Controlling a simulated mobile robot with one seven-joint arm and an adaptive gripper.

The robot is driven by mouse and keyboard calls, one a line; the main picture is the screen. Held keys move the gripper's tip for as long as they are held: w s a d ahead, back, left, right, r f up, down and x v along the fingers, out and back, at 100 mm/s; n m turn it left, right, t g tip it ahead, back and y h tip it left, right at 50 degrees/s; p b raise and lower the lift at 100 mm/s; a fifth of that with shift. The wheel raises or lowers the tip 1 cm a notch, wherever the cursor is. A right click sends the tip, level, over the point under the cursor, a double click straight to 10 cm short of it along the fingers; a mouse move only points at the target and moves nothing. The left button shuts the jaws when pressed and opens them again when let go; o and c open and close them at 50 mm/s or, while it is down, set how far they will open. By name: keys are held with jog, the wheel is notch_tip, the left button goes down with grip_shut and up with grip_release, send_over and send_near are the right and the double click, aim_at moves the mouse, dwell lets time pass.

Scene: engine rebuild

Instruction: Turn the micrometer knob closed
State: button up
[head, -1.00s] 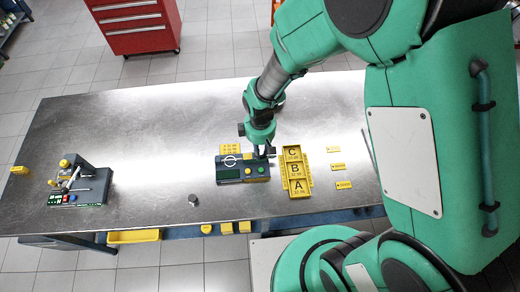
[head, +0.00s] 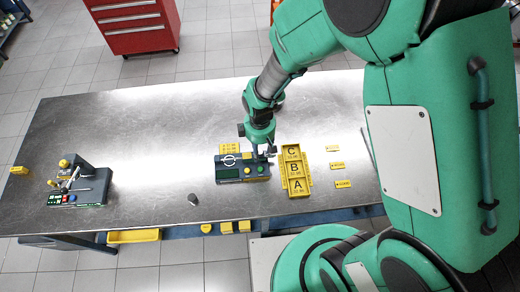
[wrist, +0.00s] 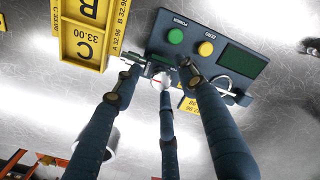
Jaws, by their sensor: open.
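The micrometer unit (head: 228,172) is a dark box on the steel bench, with a green display, a green button and a yellow button. Its pale U-shaped frame (head: 229,160) also shows in the wrist view (wrist: 228,91). A whitish barrel with a red mark, the visible part of the micrometer knob (wrist: 161,79), lies between my fingers. My gripper (head: 264,154) is open, pointing down at the right end of the unit. In the wrist view its three dark fingers (wrist: 162,72) are spread around the knob. The fingers partly hide it, and I cannot tell whether they touch it.
A yellow tray marked A, B, C (head: 296,172) stands close to the right of my gripper. Several yellow tags lie further right. A small grey cylinder (head: 193,199) stands near the front edge. A gauge stand (head: 80,185) is at the left. The bench's middle left is clear.

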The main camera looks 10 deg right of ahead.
aim_at(261, 151)
jog(key=shift+r, duration=0.1)
notch_tip(261, 151, up, 12)
dwell(0.6)
dwell(0.4)
jog(key=s+d+r+m+t+b, duration=0.1)
jog(key=s+d+r+m+b, duration=0.1)
jog(key=d+r+m, duration=0.3)
jog(key=s+d+r+m+t+b, duration=0.15)
jog(key=d+r, duration=0.25)
jog(key=r, duration=0.4)
jog(key=s+d+r+m+t+b, duration=0.3)
jog(key=s+d+r+m, duration=0.3)
jog(key=s, duration=0.5)
jog(key=shift+s+d+r+b, duration=0.15)
jog(key=shift+d+r+b, duration=0.2)
jog(key=shift+b, duration=0.15)
dwell(2.1)
